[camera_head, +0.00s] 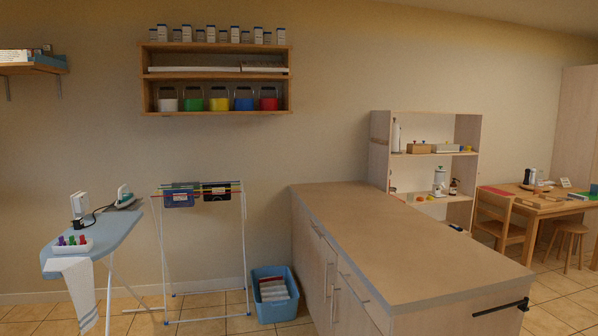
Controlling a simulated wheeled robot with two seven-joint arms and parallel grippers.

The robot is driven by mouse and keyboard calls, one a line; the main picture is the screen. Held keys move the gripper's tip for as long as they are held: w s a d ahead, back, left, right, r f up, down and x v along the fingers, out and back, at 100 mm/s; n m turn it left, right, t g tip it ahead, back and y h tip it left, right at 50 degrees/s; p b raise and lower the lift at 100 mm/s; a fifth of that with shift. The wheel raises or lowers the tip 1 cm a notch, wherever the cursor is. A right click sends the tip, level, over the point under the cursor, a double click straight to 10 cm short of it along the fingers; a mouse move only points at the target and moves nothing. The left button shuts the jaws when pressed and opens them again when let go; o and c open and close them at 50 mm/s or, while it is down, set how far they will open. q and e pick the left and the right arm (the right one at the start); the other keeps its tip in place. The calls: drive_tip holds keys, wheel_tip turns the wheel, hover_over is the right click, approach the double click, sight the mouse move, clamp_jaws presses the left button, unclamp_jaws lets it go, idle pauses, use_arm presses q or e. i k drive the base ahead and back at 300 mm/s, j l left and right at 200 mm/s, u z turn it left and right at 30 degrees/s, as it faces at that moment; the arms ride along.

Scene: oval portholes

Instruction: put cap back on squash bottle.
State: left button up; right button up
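I cannot make out a squash bottle or a loose cap for certain. A tall pale bottle-like thing (396,137) stands upright on the upper level of the open shelf unit. A small dark bottle (453,187) stands on a lower level of the same unit. Upright bottle-like things (529,176) stand on the wooden table at the far right. All are too small to tell whether they are capped. Neither of my grippers is in view.
A long counter (400,235) with a bare top stands ahead, with a black rail (500,308) on its end. An ironing board (95,240), drying rack (200,190) and blue bin (275,310) are left. A wooden table (540,205) with stools is right.

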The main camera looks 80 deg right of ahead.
sight(539, 182)
drive_tip(key=z, duration=4.25)
drive_tip(key=i+z, duration=0.3)
drive_tip(key=i, duration=0.85)
drive_tip(key=i+l+z, duration=0.25)
drive_tip(key=i, duration=0.5)
drive_tip(key=i+j+z, duration=0.1)
drive_tip(key=i+z, duration=0.15)
drive_tip(key=i, duration=0.55)
drive_tip(key=i+j+z, duration=0.25)
drive_tip(key=i, duration=0.5)
drive_tip(key=i+j+u, duration=0.1)
drive_tip(key=i+u, duration=0.35)
drive_tip(key=i, duration=0.15)
drive_tip(key=i+l+u, duration=0.1)
drive_tip(key=i+u, duration=0.35)
drive_tip(key=i, duration=0.15)
drive_tip(key=i+l+u, duration=0.3)
drive_tip(key=i+u, duration=0.15)
drive_tip(key=i+j, duration=0.15)
drive_tip(key=i, duration=0.55)
drive_tip(key=i+j, duration=0.15)
drive_tip(key=i, duration=0.5)
